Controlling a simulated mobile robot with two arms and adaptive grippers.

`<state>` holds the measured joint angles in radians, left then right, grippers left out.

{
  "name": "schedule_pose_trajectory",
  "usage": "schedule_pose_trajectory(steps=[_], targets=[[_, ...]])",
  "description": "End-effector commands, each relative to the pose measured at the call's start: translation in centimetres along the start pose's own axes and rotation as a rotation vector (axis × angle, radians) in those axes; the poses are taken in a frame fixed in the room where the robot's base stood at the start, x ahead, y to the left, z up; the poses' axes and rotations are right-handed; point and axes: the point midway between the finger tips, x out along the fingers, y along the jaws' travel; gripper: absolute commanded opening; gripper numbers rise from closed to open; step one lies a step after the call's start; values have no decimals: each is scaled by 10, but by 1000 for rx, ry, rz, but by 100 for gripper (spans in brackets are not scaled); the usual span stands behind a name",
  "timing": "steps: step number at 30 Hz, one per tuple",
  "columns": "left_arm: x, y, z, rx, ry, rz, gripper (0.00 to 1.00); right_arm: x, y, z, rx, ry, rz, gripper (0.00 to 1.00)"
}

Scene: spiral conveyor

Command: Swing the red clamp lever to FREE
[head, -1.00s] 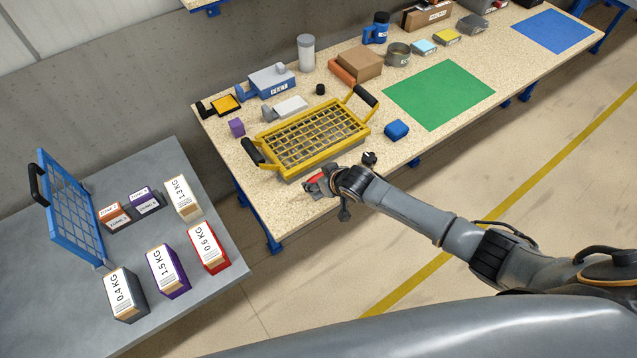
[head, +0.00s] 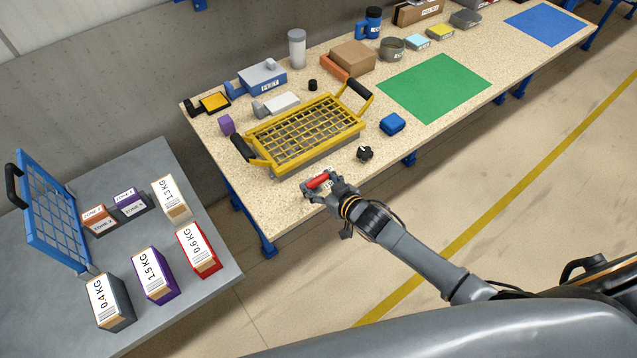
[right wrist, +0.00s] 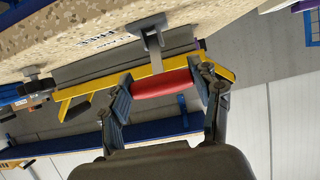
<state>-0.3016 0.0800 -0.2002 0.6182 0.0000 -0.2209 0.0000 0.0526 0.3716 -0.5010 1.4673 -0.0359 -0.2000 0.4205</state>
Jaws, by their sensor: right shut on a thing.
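The red clamp lever (head: 318,181) is at the bench's front edge, in front of the yellow-handled grid fixture (head: 262,163). My right gripper (head: 316,187) is shut on its red grip. In the right wrist view the red grip (right wrist: 165,83) lies crosswise between the two fingers of my right gripper (right wrist: 166,92), with a grey metal arm (right wrist: 152,42) running from it to the bench. A label (right wrist: 100,42) beside that arm seems to read FREE. My left gripper is out of view.
A black knob (head: 364,153) and a blue block (head: 392,124) stand right of the lever. A green mat (head: 434,87) lies farther right. The grey side table (head: 210,286) at left holds several weight boxes and a blue grid panel (head: 50,215). Floor before the bench is open.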

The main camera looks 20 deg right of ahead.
Motion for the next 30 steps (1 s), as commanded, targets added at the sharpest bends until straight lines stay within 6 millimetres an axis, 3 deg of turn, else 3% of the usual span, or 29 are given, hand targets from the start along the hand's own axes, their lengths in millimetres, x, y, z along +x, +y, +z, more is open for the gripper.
schedule_pose_trajectory(steps=[7, 8, 11, 23, 30], targets=[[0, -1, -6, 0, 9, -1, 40, 0, 0, 0, 6, -1, 0, 6], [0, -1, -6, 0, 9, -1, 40, 0, 0, 0, 5, -1, 0, 69], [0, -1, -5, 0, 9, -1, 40, 0, 0, 0, 4, -1, 0, 87], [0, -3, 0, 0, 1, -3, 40, -4, 0, 1, 2, -2, 0, 87], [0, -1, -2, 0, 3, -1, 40, -41, 0, 2, 3, -4, -1, 87]])
